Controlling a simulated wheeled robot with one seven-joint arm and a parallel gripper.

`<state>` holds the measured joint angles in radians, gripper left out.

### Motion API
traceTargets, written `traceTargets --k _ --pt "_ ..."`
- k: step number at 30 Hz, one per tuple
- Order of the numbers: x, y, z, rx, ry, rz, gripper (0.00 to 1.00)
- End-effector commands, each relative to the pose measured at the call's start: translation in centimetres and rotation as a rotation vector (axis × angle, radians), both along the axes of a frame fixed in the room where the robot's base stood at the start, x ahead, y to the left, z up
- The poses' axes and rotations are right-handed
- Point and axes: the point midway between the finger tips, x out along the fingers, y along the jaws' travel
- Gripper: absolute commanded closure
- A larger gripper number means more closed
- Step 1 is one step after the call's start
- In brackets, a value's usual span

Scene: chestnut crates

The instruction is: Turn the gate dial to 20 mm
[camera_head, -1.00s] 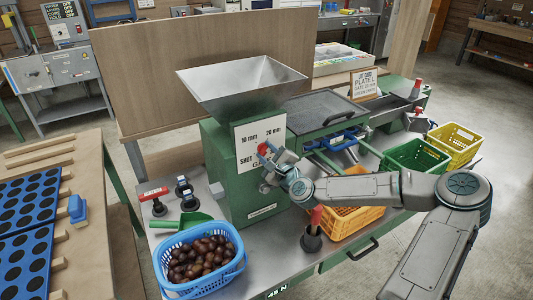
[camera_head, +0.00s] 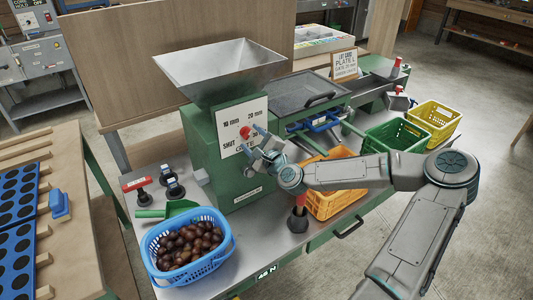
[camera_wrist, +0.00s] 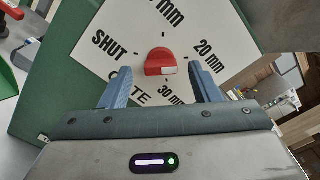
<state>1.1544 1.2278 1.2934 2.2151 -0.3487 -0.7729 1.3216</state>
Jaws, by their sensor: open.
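The gate dial is a red knob (camera_head: 246,132) on a white plate (camera_head: 229,143) fixed to the green machine (camera_head: 205,140) under the hopper. In the wrist view the red knob (camera_wrist: 160,62) sits amid the markings SHUT, 20 mm, 30 mm and a partly cut-off mm label at the top. A small white patch shows on the knob's lower right edge; which mark the knob points to is not clear. My gripper (camera_head: 261,143) faces the plate close to the knob. Its blue fingers (camera_wrist: 160,75) are open, one on each side of the knob in the picture, with gaps visible.
Green (camera_head: 397,140) and yellow crates (camera_head: 433,117) stand right.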

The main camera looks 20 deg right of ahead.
Motion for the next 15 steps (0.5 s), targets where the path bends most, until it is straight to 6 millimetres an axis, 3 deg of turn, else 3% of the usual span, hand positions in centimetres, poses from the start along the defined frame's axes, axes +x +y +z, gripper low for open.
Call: traceTargets --k 9,15 --pt "-6.1 -2.1 -0.1 0.001 0.001 -0.002 0.44" --pt "-9.2 -3.1 0.0 0.002 0.001 -0.002 0.44"
